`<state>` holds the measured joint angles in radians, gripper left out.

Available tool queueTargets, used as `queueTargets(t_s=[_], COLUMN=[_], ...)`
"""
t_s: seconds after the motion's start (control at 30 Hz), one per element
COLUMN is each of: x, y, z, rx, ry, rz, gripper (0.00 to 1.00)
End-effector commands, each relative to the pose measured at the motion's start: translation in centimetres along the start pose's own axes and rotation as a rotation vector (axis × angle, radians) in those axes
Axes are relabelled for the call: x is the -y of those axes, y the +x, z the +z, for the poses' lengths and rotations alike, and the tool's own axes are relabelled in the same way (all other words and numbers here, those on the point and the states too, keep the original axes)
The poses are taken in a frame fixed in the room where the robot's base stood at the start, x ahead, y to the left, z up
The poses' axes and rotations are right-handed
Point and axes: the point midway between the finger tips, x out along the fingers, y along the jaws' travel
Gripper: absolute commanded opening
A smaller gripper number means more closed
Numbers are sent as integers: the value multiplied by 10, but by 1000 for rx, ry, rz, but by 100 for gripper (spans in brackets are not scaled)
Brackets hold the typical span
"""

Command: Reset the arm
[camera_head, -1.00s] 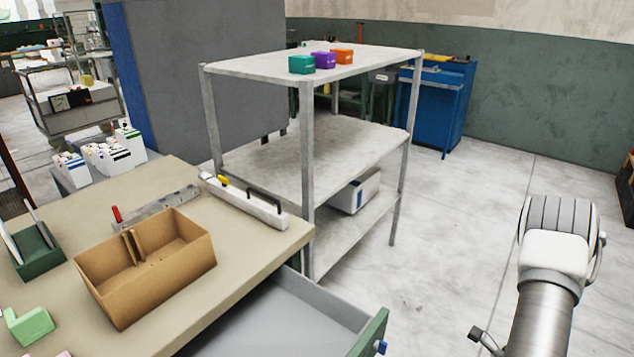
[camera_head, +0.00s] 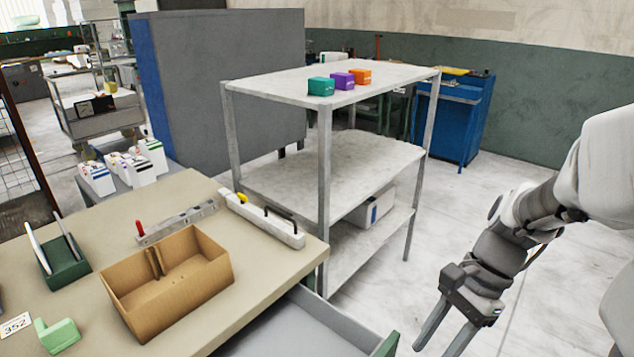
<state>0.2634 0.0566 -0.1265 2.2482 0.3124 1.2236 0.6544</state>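My arm reaches in from the right edge of the head view. My gripper (camera_head: 449,336) hangs at the lower right with its fingers pointing down and left. The two fingers stand apart with nothing seen between them; the tip of one is near the frame's bottom edge. It is over the floor side, right of the open drawer (camera_head: 300,325) and in front of the metal shelf (camera_head: 290,155).
The workbench (camera_head: 80,235) carries a cardboard box (camera_head: 165,290), a green rack (camera_head: 66,262) and a light green block (camera_head: 57,336). Teal (camera_head: 321,87), purple (camera_head: 342,80) and orange (camera_head: 361,77) boxes sit on the shelf top. Floor between shelf and arm is clear.

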Motion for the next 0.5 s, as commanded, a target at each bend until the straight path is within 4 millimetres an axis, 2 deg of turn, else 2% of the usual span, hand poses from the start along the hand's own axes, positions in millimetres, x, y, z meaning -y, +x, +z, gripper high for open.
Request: queueTargets(t_s=[0.03, 0.5], x=[-1, -15], y=[-11, -74], z=[10, 72], rx=[-53, -556], ry=[-86, -855], rz=[-18, -89], gripper=[45, 45])
